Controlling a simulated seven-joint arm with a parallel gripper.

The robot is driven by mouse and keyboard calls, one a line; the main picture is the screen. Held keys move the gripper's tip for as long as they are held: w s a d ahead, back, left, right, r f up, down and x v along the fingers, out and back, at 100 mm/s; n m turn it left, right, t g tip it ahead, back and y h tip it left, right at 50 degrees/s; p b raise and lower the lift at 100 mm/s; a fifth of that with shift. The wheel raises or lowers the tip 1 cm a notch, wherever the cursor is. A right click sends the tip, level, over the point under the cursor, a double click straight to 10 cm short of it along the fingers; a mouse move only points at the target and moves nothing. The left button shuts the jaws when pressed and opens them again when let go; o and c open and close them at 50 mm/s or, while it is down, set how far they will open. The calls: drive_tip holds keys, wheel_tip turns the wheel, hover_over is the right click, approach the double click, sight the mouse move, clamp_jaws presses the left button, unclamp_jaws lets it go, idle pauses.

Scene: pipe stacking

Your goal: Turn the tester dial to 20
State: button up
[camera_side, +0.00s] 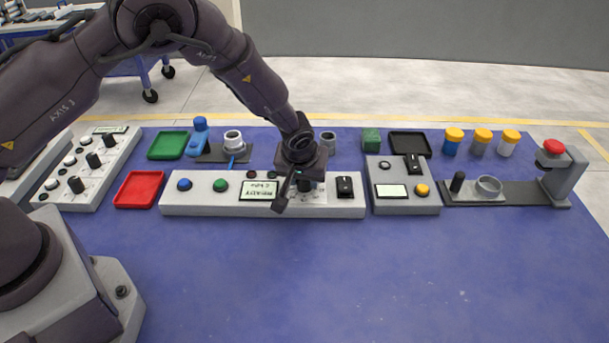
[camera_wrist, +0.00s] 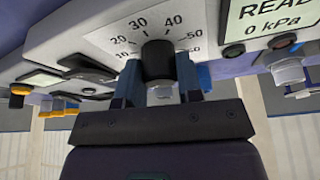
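The tester is a long light-grey box with a screen (camera_side: 258,190), which reads READY and 0 kPa in the wrist view (camera_wrist: 268,25). Its black dial knob (camera_wrist: 158,58) stands in front of a white scale plate (camera_wrist: 112,38) with marks from about 10 up past 50. My gripper (camera_wrist: 158,72) is at the knob, one finger on each side of it. I cannot tell whether the fingers touch the knob or stand slightly apart. The knob's pointer is not clear. In the side view my gripper (camera_side: 292,192) hides most of the dial.
A black switch (camera_side: 345,187) is right of the dial on the same box. Blue (camera_side: 184,184) and green (camera_side: 220,185) buttons are at its left. A grey box with a yellow button (camera_side: 422,190) stands to the right. The front of the blue table (camera_side: 350,280) is clear.

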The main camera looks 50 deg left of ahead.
drive_tip(key=shift+m, duration=0.4)
drive_tip(key=m+h, duration=0.1)
drive_tip(key=m, duration=0.2)
drive_tip(key=shift+a+m+t, duration=0.1)
drive_tip(key=shift+m+t, duration=0.2)
drive_tip(key=shift+t, duration=0.1)
drive_tip(key=m+h, duration=0.1)
drive_tip(key=m, duration=0.2)
drive_tip(key=shift+m+h, duration=0.3)
drive_tip(key=shift+h, duration=0.1)
drive_tip(key=m+h, duration=0.1)
drive_tip(key=m, duration=0.3)
drive_tip(key=shift+h, duration=0.4)
drive_tip(key=shift+m+g+h, duration=0.4)
drive_tip(key=shift+m+g, duration=0.2)
drive_tip(key=shift+m, duration=1.2)
drive_tip(key=o, duration=0.9)
